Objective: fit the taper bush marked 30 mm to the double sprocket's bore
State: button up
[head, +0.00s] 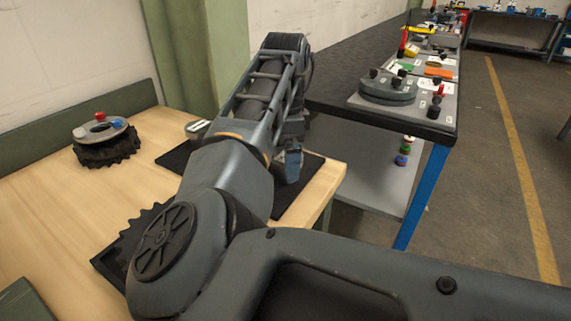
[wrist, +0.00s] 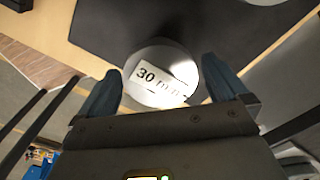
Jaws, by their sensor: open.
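The taper bush marked 30 mm (wrist: 148,52) is a round grey piece with a white label, at the edge of a black mat in the wrist view. My gripper (wrist: 160,64) is open, with one blue-grey finger on each side of the bush. I cannot tell whether the fingers touch it. In the head view my gripper (head: 292,166) is low over the mat's right part, and the bush is hidden there. A dark toothed sprocket (head: 105,152) with a grey ring on top lies at the bench's left; I cannot tell whether it is the double one.
Another dark toothed part (head: 128,240) is partly hidden by my arm. The black mat (head: 305,187) lies near the wooden bench's (head: 45,205) right corner. A small labelled grey piece (head: 197,127) is behind my arm. A dark table (head: 345,75) with parts stands behind.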

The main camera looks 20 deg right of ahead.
jog(key=shift+f, duration=0.55)
jog(key=c, duration=1.3)
jog(key=shift+r, duration=0.1)
jog(key=shift+c, duration=0.5)
